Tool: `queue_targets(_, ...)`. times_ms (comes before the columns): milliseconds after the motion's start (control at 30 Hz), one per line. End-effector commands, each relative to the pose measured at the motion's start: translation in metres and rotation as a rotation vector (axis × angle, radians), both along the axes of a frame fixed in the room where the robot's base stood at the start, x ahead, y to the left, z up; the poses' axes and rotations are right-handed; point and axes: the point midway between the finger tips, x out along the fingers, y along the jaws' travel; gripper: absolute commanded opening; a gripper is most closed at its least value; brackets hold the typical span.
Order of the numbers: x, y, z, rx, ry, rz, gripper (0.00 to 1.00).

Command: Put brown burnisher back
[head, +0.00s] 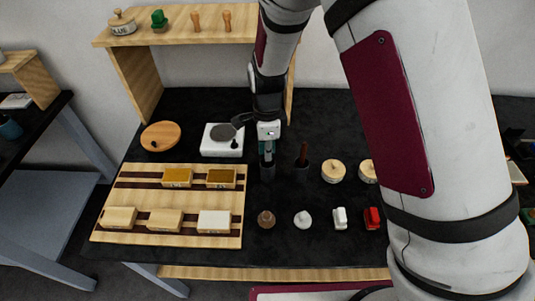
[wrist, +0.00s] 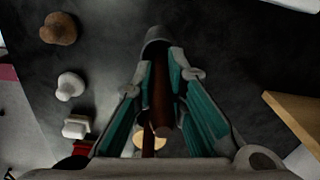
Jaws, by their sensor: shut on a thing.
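My gripper (head: 267,150) points down over the left dark cup (head: 267,173) at the middle of the dark table. In the wrist view its teal-padded fingers (wrist: 166,90) are closed around the brown burnisher (wrist: 158,95), a slim rod with its near end toward the camera. The rod runs toward the dark cup, which shows at the top of the wrist view (wrist: 157,37). I cannot tell whether its far end is inside the cup. In the head view the fingers hide the held rod. A second dark cup (head: 302,174) to the right holds a reddish-brown rod (head: 303,154) upright.
A wooden rack (head: 240,190) with several small boxes stands at left. A white scale-like device (head: 222,139) and a wooden disc (head: 161,136) are behind it. A round wooden container (head: 333,171), a brown knob (head: 266,219) and a white knob (head: 303,219) stand nearby. A wooden shelf (head: 180,39) is behind.

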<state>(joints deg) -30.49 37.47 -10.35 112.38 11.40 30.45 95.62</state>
Motion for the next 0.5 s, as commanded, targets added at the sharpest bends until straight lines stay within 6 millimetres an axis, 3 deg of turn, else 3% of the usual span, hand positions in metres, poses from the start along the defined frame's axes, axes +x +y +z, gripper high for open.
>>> queue_targets(133, -0.001, 0.000, -0.018, 0.000, 0.001, 0.000, 0.00)
queue_targets(500, 0.000, 0.000, -0.021, 0.000, 0.001, 0.001, 0.00)
